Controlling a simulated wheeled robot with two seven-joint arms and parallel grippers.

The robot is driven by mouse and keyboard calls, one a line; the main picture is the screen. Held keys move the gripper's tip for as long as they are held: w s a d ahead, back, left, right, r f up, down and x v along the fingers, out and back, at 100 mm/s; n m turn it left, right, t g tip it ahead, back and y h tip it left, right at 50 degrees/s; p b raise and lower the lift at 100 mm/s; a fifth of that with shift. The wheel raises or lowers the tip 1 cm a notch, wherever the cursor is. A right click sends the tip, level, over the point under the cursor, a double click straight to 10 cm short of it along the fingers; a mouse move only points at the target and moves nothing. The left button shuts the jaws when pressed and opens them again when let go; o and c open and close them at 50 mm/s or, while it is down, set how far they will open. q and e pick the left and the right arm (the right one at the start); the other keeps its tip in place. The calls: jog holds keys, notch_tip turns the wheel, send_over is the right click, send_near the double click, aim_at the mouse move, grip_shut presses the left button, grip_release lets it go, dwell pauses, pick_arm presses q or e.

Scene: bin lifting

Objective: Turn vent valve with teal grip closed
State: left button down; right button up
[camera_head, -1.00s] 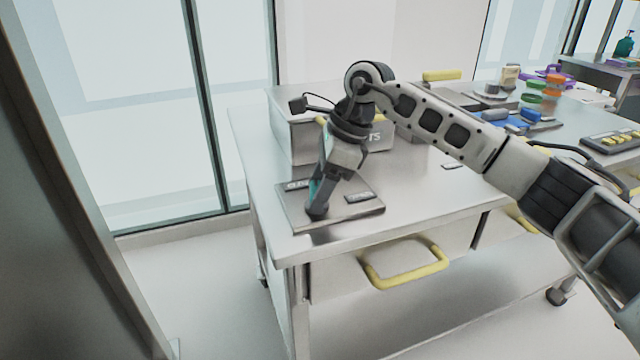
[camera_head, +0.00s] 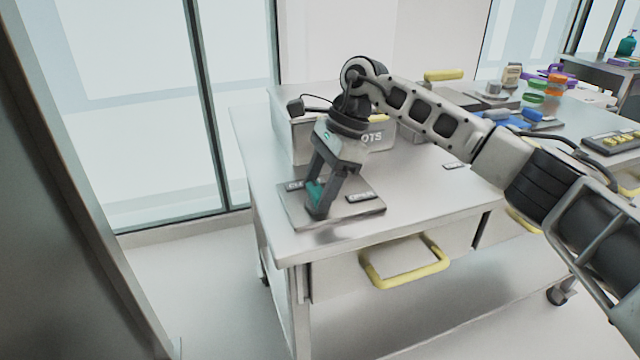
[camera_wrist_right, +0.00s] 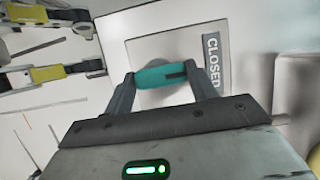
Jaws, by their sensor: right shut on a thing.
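The vent valve's teal grip (camera_wrist_right: 160,75) lies between the fingertips of my right gripper (camera_wrist_right: 162,80) in the right wrist view. The fingers are shut on it. In the head view my right gripper (camera_head: 318,200) points down at the valve's metal plate (camera_head: 352,216), and a bit of the teal grip (camera_head: 314,192) shows between the fingers. A "CLOSED" label (camera_wrist_right: 212,62) stands just right of the grip in the wrist view. The plate has a label on each side of the gripper in the head view. The valve body is mostly hidden. My left gripper is not in view.
The plate sits near the front left corner of a steel cart (camera_head: 262,170). A grey bin (camera_head: 300,140) stands behind the gripper. A drawer with a yellow handle (camera_head: 405,272) is below. Blue items (camera_head: 500,122) and orange and green lids lie farther right.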

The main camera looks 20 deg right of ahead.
jog(key=shift+r, duration=0.1)
jog(key=o, duration=1)
jog(key=shift+p+v, duration=0.4)
jog(key=shift+v, duration=7.55)
jog(key=shift+a, duration=0.1)
